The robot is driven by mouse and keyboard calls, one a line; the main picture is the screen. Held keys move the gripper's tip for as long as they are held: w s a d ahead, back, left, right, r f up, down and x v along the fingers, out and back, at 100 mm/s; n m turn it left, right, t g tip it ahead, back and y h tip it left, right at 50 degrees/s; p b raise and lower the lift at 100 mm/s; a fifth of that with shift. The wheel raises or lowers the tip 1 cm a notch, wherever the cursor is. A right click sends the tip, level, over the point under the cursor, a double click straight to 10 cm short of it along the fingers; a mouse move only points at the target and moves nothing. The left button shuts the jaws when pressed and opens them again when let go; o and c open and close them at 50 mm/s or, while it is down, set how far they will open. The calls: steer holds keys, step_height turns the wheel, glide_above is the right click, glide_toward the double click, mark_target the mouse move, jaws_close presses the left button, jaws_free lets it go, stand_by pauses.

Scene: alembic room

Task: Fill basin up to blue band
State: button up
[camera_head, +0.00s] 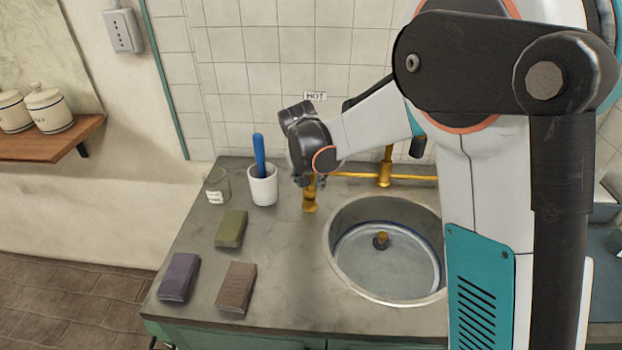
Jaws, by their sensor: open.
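The round metal basin (332,262) is set into the grey counter. A dark blue band (437,256) runs around its inner wall. Brass pipework (384,172) runs along the wall behind the basin. At its left end a brass fitting (310,200) stands on the counter below a "HOT" label (315,96). My gripper (309,182) is open, pointing down just above this fitting. I cannot tell whether they touch. My arm hides the pipework's right side.
A white cup (263,190) with a blue-handled tool (259,155) and a glass jar (217,187) stand left of my gripper. Green (231,228), purple (179,277) and brown (236,287) blocks lie on the left counter. A wooden shelf (50,143) holds white canisters.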

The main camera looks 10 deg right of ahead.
steer(key=shift+c, duration=0.2)
jaws_close()
steer(key=shift+s+a+t+h+b, duration=0.15)
steer(key=shift+s+t+b, duration=0.15)
steer(key=shift+t, duration=0.35)
steer(key=shift+s+t+h+b, duration=0.15)
steer(key=shift+s+t+b, duration=0.15)
steer(key=shift+t, duration=0.35)
steer(key=shift+s+r+t, duration=0.1)
steer(key=shift+s+t, duration=0.1)
steer(key=shift+t, duration=0.4)
steer(key=shift+o, duration=0.2)
jaws_free()
